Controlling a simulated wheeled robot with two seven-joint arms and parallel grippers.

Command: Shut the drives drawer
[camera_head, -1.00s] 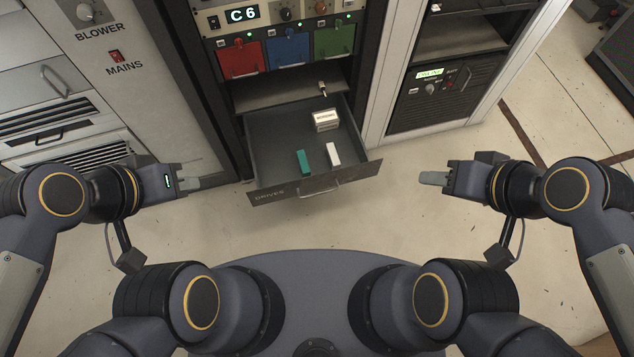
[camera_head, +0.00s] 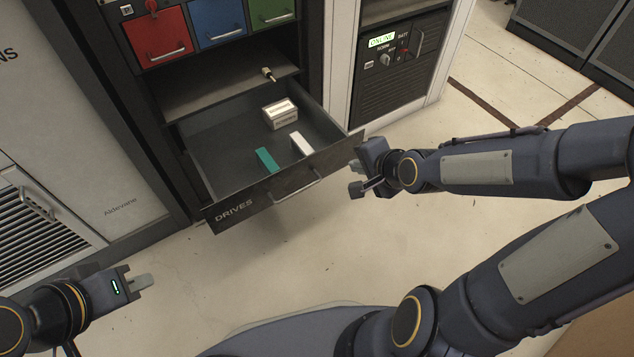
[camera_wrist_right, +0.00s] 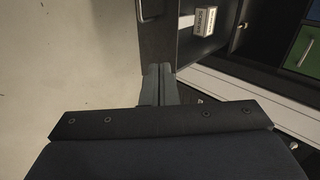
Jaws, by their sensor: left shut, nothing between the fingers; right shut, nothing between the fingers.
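The drives drawer (camera_head: 232,207) stands pulled out of the rack, its dark front labelled DRIVES with a bar handle (camera_head: 297,191). Inside lie a teal block (camera_head: 267,160), a white block (camera_head: 301,144) and a labelled white box (camera_head: 280,114). My right gripper (camera_head: 358,160) is shut and empty at the right end of the drawer front; whether it touches is unclear. In the right wrist view its fingers (camera_wrist_right: 159,85) point at the drawer front (camera_wrist_right: 157,35), and the white box (camera_wrist_right: 204,20) shows beyond. My left gripper (camera_head: 141,282) is shut and empty over the floor, left of the drawer.
Red (camera_head: 158,38), blue (camera_head: 215,20) and green (camera_head: 270,10) small drawer fronts sit above an open shelf (camera_head: 215,85) with a small cylindrical item (camera_head: 268,73). A cabinet with an ONLINE display (camera_head: 382,40) stands right. The floor before the drawer is clear.

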